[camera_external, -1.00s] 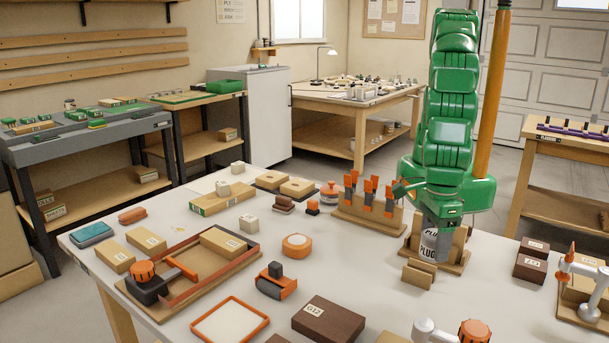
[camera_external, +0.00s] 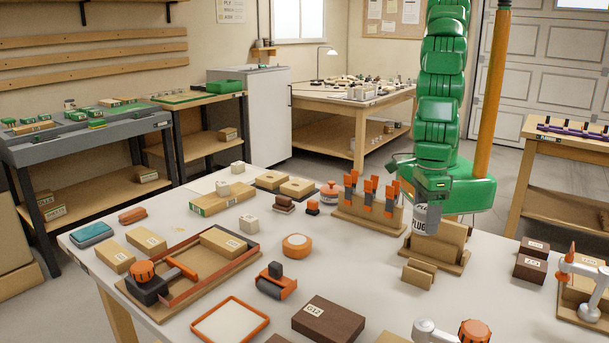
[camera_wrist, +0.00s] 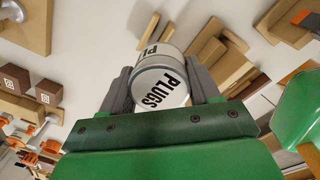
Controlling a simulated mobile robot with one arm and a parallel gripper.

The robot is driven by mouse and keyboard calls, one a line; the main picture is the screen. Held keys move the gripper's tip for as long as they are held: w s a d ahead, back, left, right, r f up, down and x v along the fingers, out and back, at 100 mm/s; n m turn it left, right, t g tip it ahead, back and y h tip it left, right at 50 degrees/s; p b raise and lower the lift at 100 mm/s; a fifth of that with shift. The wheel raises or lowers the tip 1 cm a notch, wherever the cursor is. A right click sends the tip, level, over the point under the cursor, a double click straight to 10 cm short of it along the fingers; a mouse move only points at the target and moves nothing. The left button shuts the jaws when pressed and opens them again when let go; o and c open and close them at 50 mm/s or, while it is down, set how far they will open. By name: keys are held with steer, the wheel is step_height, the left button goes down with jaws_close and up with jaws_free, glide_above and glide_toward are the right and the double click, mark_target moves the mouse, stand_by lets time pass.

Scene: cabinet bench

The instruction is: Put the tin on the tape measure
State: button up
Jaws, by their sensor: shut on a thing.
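The tin (camera_external: 426,223) is a white and grey can marked PLUGS. My gripper (camera_external: 433,205) points down and is shut on it, above the wooden stand at the right of the bench. In the wrist view the tin (camera_wrist: 160,88) sits between the two grey fingers (camera_wrist: 161,92). I cannot tell for sure which thing is the tape measure. A round orange thing with a pale top (camera_external: 297,246) lies mid-bench. A black and orange thing with a raised knob (camera_external: 276,282) lies in front of it. Both are left of my gripper and apart from it.
The wooden stand (camera_external: 435,256) is below the tin, with a small slotted wood block (camera_external: 419,274) in front. A rack of orange-handled tools (camera_external: 369,210) stands just left. A dark brown block (camera_external: 328,319) and an orange-rimmed tray (camera_external: 230,322) lie at the front.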

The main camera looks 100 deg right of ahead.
steer(key=w+d+r+m, duration=0.2)
steer(key=w+d, duration=0.5)
steer(key=d, duration=0.4)
steer(key=w+d+r+m, duration=0.2)
steer(key=w+d, duration=0.6)
steer(key=d, duration=0.4)
glide_above(298, 239)
steer(key=f, duration=0.9)
steer(key=shift+s+d+f, duration=0.15)
steer(key=shift+s+f, duration=0.1)
steer(key=shift+f, duration=0.1)
steer(key=shift+w+f, duration=0.25)
steer(key=shift+f, duration=1.6)
steer(key=shift+f, duration=0.1)
steer(key=o, duration=1.1)
